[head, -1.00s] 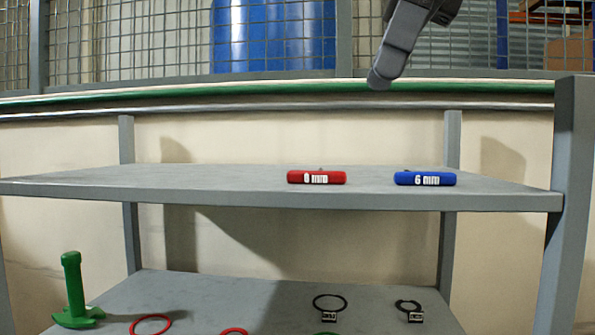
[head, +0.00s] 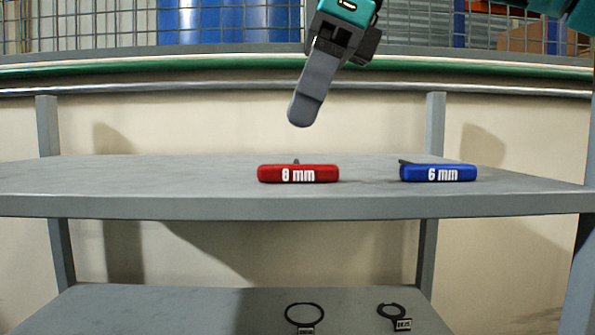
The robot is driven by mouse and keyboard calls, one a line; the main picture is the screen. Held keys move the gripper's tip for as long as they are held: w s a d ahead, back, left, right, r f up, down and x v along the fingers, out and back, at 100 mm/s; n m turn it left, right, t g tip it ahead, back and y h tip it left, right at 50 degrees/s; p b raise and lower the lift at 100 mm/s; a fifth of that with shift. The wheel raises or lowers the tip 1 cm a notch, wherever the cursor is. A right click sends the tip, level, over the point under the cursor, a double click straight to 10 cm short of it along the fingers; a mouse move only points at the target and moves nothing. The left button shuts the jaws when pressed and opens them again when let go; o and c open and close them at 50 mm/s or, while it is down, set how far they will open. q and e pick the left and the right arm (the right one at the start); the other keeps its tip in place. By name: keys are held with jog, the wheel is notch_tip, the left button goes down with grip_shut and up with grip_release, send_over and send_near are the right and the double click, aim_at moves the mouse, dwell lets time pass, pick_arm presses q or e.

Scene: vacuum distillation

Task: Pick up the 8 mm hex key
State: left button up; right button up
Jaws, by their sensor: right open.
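The 8 mm hex key (head: 298,174) lies on the upper shelf, its red handle facing me with "8 mm" in white; a short dark bit of its shaft shows behind the handle. My right gripper (head: 304,112) hangs above it, pointing down, apart from the handle. Only one finger shows clearly, side-on; the other is hidden behind it. Nothing is seen between the fingers. My left gripper is not in view.
A blue 6 mm hex key (head: 438,173) lies to the right on the same upper shelf (head: 150,205). The shelf's left part is clear. Two black rings with tags, one a closed ring (head: 304,312) and one open-ended (head: 391,311), lie on the lower shelf. Grey posts (head: 432,130) stand behind.

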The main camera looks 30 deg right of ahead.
aim_at(276, 164)
jog(key=shift+a+x, duration=0.2)
jog(key=shift+x, duration=2.85)
jog(key=shift+w+r, duration=0.1)
jog(key=shift+w, duration=0.05)
jog(key=shift+c, duration=0.2)
grip_shut()
